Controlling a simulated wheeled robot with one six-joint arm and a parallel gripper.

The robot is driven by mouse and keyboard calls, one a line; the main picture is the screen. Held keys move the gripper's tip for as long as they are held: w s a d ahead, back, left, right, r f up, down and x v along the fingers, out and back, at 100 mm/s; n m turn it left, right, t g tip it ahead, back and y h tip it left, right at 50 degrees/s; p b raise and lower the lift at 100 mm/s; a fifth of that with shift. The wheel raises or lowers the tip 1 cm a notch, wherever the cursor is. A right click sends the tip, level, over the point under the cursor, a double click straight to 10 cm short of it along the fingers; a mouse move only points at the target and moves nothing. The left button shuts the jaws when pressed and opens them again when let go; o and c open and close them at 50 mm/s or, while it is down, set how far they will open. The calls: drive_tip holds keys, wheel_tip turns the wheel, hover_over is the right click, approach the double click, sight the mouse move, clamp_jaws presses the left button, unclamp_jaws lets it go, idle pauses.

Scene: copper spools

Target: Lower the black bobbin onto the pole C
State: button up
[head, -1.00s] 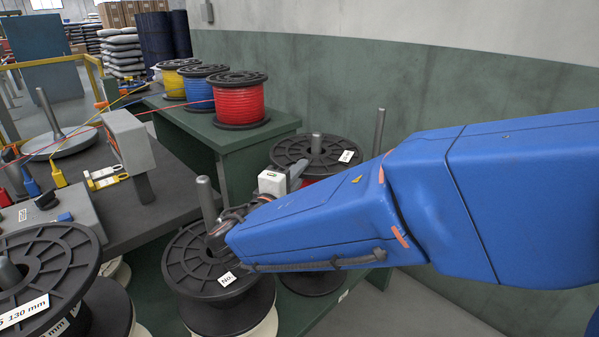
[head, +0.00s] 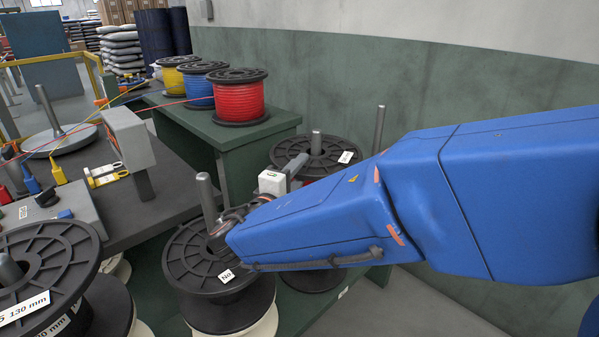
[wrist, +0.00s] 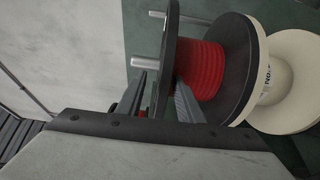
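A black-flanged bobbin with red winding (head: 318,163) sits level around a grey pole (head: 316,142) at the back of the low bench. My gripper (head: 298,168) reaches its top flange from the left. In the wrist view, my gripper's fingers (wrist: 160,93) straddle the rim of that black flange (wrist: 168,50). A gap shows between the left finger and the flange; the right finger lies on the red-winding side (wrist: 206,70). The pole end (wrist: 145,62) sticks out of the flange. A pale bobbin (wrist: 298,75) is under it. No letter marking any pole is readable.
Another black-flanged bobbin (head: 195,265) stands in front on its pole (head: 205,195), close to my wrist. One more bobbin (head: 50,245) is at the lower left. A bare pole (head: 379,130) rises at right. Red, blue and yellow spools stand on the green shelf (head: 205,125).

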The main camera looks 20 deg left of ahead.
drive_tip(key=shift+f, duration=0.15)
drive_tip(key=s, duration=1.7)
drive_tip(key=shift+s, duration=0.2)
drive_tip(key=w+d+m+g+h, duration=0.4)
drive_tip(key=w+d, duration=0.6)
drive_tip(key=d, duration=0.5)
drive_tip(key=w+d+f+m+g+h, duration=0.1)
drive_tip(key=w+d+f+m+g, duration=0.15)
drive_tip(key=d, duration=0.75)
drive_tip(key=w+d+f+m+g+h, duration=0.1)
drive_tip(key=w+d+f+g+h, duration=0.15)
drive_tip(key=d, duration=0.65)
drive_tip(key=s+d+f+m+g+y, duration=0.1)
drive_tip(key=s+d+m+g, duration=0.15)
drive_tip(key=d, duration=0.45)
drive_tip(key=s+d+f+m+g+y, duration=0.1)
drive_tip(key=s+d+g, duration=0.15)
drive_tip(key=d, duration=0.45)
drive_tip(key=s+d+f+m+y, duration=0.3)
drive_tip(key=s+d+m+y, duration=0.2)
drive_tip(key=s, duration=0.6)
drive_tip(key=shift+d+f+m+t, duration=0.15)
drive_tip(key=shift+d+m+t, duration=0.25)
drive_tip(key=shift+d+m, duration=0.7)
